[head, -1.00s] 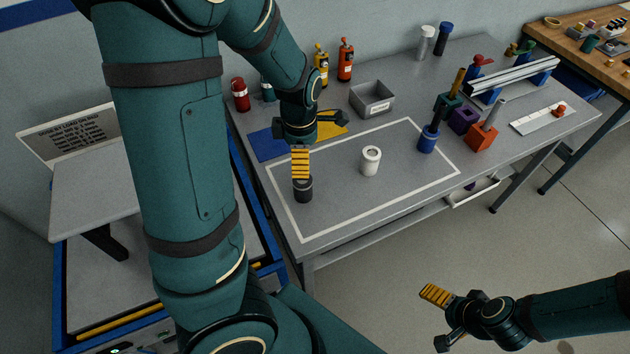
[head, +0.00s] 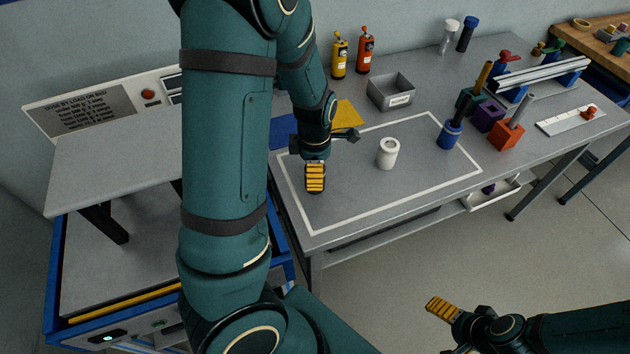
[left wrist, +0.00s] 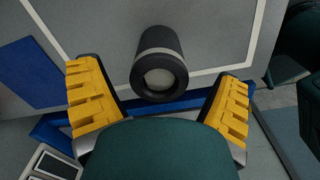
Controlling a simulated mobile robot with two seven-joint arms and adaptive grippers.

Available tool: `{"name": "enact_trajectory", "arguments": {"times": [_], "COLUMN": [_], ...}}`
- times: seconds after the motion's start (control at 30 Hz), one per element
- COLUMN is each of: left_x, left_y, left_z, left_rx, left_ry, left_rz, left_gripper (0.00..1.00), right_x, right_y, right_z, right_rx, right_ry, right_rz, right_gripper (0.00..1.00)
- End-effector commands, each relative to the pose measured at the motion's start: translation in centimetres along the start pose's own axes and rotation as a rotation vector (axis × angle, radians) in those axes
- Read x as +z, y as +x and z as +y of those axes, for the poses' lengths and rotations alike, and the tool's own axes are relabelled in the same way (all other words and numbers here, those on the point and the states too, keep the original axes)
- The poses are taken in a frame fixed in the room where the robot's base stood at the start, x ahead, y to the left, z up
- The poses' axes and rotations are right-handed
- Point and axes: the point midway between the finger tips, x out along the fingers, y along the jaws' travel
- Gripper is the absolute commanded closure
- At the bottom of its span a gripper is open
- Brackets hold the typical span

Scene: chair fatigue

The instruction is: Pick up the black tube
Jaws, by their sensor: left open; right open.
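The black tube (left wrist: 158,65) shows in the left wrist view, a dark cylinder with a pale band and a pale round end facing the camera. It lies between the yellow-padded fingers of my left gripper (left wrist: 160,92), slightly beyond their tips, with a gap on both sides. In the head view my left gripper (head: 318,177) is low over the left part of the white-outlined area, and its yellow finger hides the tube. My right gripper (head: 448,328) is open and empty over the floor at the lower right.
A white cylinder (head: 388,153) stands right of my left gripper on the grey table (head: 400,195). A grey bin (head: 390,92) is behind it. A blue holder (head: 449,135) and a red block (head: 506,136) stand to the right. Yellow and orange bottles stand at the back.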

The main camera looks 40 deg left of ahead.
Motion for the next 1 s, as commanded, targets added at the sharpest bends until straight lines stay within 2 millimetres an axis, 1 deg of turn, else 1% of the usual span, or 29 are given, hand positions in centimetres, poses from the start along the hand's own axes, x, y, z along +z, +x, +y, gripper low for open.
{"name": "enact_trajectory", "arguments": {"times": [0.03, 0.13, 0.23, 0.43, 0.47, 0.5, 0.57, 0.6, 0.67, 0.7, 1.0], "left_x": [-0.1, 0.0, 0.0, 0.0, 0.0, 0.0, 0.0, 0.0, 0.0, 0.0, 0.0], "left_y": [1.2, 2.1, 2.5, 2.4, 2.4, 2.4, 2.4, 2.4, 2.4, 2.4, 2.2], "left_z": [0.1, 0.1, 0.0, 0.0, 0.0, 0.0, 0.0, 0.0, 0.0, 0.0, 0.1], "left_rx": [-0.002, -0.001, -0.001, 0.0, 0.0, 0.0, 0.0, 0.0, 0.0, 0.0, 0.0], "left_ry": [-0.001, -0.001, 0.0, 0.001, 0.001, 0.0, 0.0, 0.0, 0.0, 0.0, 0.0], "left_rz": [0.002, 0.0, -0.001, -0.001, -0.001, -0.001, -0.001, -0.001, -0.001, -0.001, -0.002], "left_gripper": [0.09, 0.09, 0.09, 0.09, 0.1, 0.24, 0.45, 0.6, 0.81, 0.85, 0.85], "right_x": [0.0, -0.1, -0.1, -0.2, -0.2, -0.2, -0.2, -0.2, -0.2, -0.2, -0.2], "right_y": [0.7, 1.1, 1.2, 1.1, 1.1, 1.1, 1.1, 1.1, 1.1, 1.1, 1.0], "right_z": [0.3, 0.4, 0.5, 0.4, 0.4, 0.4, 0.4, 0.4, 0.4, 0.4, 0.4], "right_rx": [0.0, 0.0, 0.0, 0.0, 0.0, 0.0, 0.0, 0.0, 0.0, 0.0, 0.0], "right_ry": [0.0, 0.0, -0.001, -0.001, -0.001, -0.001, -0.001, 0.0, 0.0, 0.0, 0.0], "right_rz": [0.002, 0.005, 0.006, 0.006, 0.007, 0.007, 0.007, 0.007, 0.007, 0.007, 0.006], "right_gripper": [0.11, 0.11, 0.11, 0.11, 0.11, 0.11, 0.11, 0.11, 0.11, 0.11, 0.11]}}
